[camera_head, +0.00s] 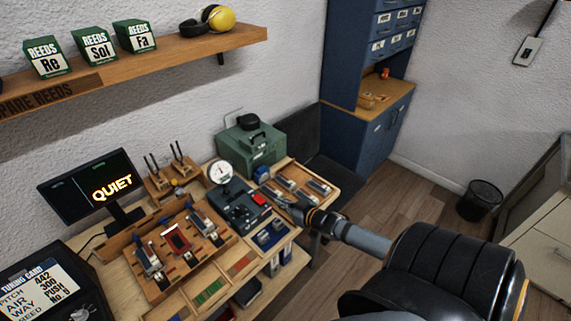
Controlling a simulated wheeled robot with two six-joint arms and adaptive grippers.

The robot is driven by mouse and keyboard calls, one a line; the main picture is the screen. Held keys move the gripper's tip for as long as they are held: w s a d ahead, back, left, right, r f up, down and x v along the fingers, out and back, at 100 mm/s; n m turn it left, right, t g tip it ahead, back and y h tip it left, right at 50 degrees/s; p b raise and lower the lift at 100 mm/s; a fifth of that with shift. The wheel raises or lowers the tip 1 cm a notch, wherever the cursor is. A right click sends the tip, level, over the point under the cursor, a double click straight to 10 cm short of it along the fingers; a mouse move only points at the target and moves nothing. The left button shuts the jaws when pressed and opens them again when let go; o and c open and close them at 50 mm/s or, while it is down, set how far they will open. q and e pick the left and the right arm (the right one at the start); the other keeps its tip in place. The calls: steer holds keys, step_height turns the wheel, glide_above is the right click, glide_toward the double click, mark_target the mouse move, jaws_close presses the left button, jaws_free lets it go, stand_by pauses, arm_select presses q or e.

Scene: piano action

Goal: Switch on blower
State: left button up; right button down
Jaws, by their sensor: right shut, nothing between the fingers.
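A dark control box (238,204) with a round white gauge (221,172) stands on the bench, and a red rocker switch (259,198) sits at its right end. It looks like the blower control; its lettering is too small to read. My right gripper (272,196) is shut and empty, with its fingertips just right of the red switch. I cannot tell whether they touch it. A green case (250,146) with a black fitting on top stands behind the box. My left gripper is not in view.
A monitor (92,188) reads QUIET. A wooden tray (176,281) with reed parts lies left of the control box, and a tray with small compartments (322,202) lies right. A shelf (135,66) holds green reed boxes. Floor at right is clear around a bin (480,201).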

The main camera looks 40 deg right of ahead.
arm_select(q)
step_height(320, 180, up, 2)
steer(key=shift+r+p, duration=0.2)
steer(key=shift+p, duration=0.4)
arm_select(e)
steer(key=shift+s, duration=0.75)
steer(key=shift+d, duration=0.1)
